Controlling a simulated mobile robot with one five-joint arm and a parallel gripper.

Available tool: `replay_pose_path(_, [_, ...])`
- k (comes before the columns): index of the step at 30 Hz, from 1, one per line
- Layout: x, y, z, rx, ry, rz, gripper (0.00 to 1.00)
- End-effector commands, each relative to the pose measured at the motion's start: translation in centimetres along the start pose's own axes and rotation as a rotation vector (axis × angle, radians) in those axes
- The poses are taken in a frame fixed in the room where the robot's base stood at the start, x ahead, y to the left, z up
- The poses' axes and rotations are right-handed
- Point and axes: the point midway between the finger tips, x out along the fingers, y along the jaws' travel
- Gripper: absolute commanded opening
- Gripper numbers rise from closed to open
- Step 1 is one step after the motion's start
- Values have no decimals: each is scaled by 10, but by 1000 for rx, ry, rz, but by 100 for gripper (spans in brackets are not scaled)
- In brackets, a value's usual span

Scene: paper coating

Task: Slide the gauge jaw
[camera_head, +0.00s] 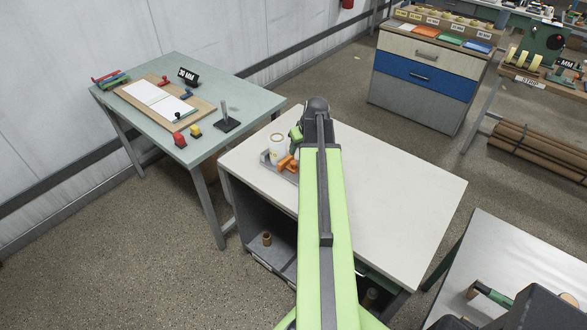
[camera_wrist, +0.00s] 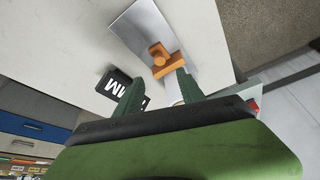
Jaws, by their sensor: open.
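The gauge's orange jaw (camera_wrist: 163,62) sits on a flat grey metal plate (camera_wrist: 138,25) in the wrist view. A round orange knob stands on top of the jaw. My gripper (camera_wrist: 158,92) is open. Its two dark green fingers are spread, the right fingertip close to the jaw's lower edge; I cannot tell whether it touches. In the head view the orange jaw (camera_head: 287,164) lies on the white table just left of my arm. My gripper (camera_head: 296,134) shows only partly there, behind my wrist.
A white cylinder (camera_head: 277,148) stands beside the jaw on the white table (camera_head: 400,190). A black sign (camera_wrist: 115,86) with white letters is by my left finger. The table right of my arm is clear. A grey-green table (camera_head: 218,95) with a clipboard-like board stands at left.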

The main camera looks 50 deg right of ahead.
Motion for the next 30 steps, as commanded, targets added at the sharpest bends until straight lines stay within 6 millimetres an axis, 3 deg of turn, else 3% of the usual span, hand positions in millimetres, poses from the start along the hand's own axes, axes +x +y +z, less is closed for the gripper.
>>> replay_pose_path(1, [24,1,3,-1,0,0,46])
replay_pose_path(13, [106,0,2,-1,0,0,46])
replay_pose_path(17, [115,0,1,-1,0,0,46])
replay_pose_path(25, [113,-1,0,-1,0,0,45])
replay_pose_path(30, [113,-1,0,-2,0,0,23])
